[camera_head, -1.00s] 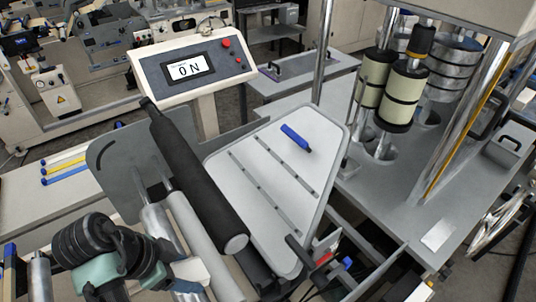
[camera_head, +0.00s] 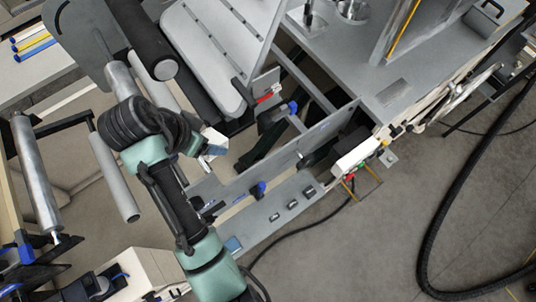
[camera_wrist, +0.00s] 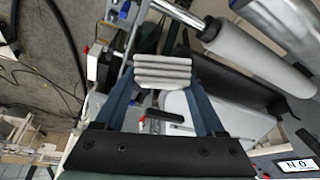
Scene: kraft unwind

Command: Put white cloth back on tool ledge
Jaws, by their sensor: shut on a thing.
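The white cloth (camera_wrist: 163,72) is a small stack of folded layers, held between the two dark blue fingers of my gripper (camera_wrist: 165,84) in the wrist view. In the head view my gripper (camera_head: 212,146) is left of centre, with a small pale bit of the cloth (camera_head: 214,134) showing at its tip. The gripper is above the machine's near side. A long grey ledge (camera_head: 245,228) with a blue clip and several small metal pieces runs below and right of the gripper; I take it for the tool ledge. The gripper is apart from it.
A black roller (camera_head: 142,38) and a slotted grey plate (camera_head: 222,50) are above my gripper. A metal roller (camera_head: 36,175) stands at the left. A grey rail (camera_head: 290,153) runs behind the ledge. A black hose (camera_head: 432,230) lies on open floor at the right.

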